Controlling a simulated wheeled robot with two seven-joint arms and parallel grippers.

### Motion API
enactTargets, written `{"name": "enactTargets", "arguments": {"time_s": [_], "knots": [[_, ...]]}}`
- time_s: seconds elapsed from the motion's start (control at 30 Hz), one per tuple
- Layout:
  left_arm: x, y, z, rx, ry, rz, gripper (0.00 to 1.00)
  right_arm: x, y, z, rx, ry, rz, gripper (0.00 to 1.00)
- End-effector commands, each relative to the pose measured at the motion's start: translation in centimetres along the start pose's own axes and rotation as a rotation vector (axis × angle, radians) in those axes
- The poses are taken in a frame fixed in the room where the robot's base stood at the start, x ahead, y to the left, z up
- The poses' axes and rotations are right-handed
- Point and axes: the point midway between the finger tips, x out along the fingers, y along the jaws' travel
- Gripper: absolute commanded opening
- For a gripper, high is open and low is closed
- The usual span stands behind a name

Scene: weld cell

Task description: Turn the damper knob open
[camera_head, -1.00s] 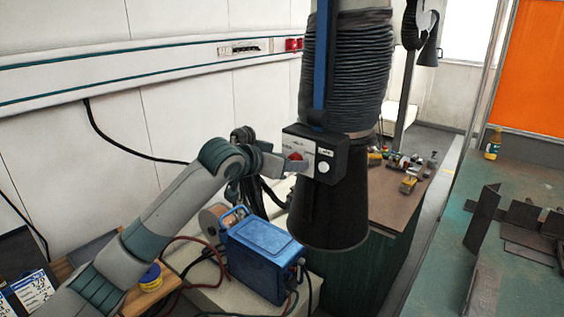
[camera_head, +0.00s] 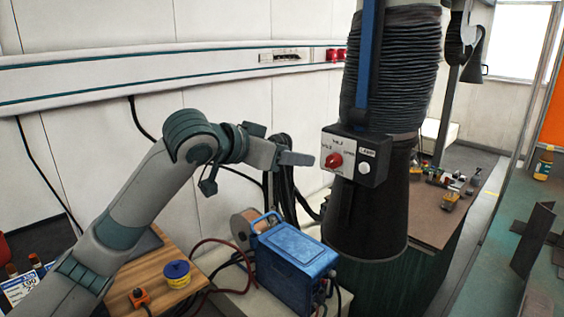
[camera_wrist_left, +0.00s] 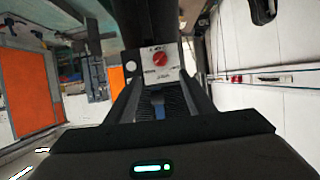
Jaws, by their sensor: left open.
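The red damper knob (camera_head: 333,160) sits on the pale front of a small control box (camera_head: 376,150) on the fume duct. Small labels surround it, but I cannot tell which one it points to. A white button (camera_head: 364,168) is to its right. My left gripper (camera_head: 312,159) is just left of the knob, apart from it, with its fingers toward the box. In the left wrist view the knob (camera_wrist_left: 160,59) shows beyond the fingertips, with nothing between the open fingers (camera_wrist_left: 157,90). My right gripper is out of view.
A ribbed black hose (camera_head: 395,70) rises above the box, with a black hood (camera_head: 365,220) below. A blue machine (camera_head: 293,262) with a wire spool stands under the gripper. A wooden board (camera_head: 150,270) holds a yellow-blue tin (camera_head: 177,274). Cables hang along the wall.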

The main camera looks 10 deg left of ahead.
Motion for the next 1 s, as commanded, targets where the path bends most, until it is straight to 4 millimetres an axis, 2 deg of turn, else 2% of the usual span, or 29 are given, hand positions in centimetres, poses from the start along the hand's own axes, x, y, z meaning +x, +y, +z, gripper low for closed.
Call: {"name": "enactTargets", "arguments": {"time_s": [0.1,0.23,0.67,0.77,0.87,1.0], "knots": [[-1.5,-0.1,0.1,0.001,0.001,-0.001,0.49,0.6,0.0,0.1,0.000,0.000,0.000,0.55],[-2.4,0.0,0.1,0.000,-0.001,0.000,0.49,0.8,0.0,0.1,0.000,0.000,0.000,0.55],[-2.6,-0.1,0.1,-0.002,-0.002,0.000,0.49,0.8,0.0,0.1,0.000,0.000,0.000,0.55],[-2.0,-0.4,0.4,-0.015,-0.003,0.000,0.49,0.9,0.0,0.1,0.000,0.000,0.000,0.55],[-0.5,-1.4,1.5,-0.047,-0.007,-0.004,0.49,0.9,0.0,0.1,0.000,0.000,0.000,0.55],[3.2,-3.9,4.6,-0.124,-0.017,-0.019,0.49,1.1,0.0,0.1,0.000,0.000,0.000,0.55]]}}
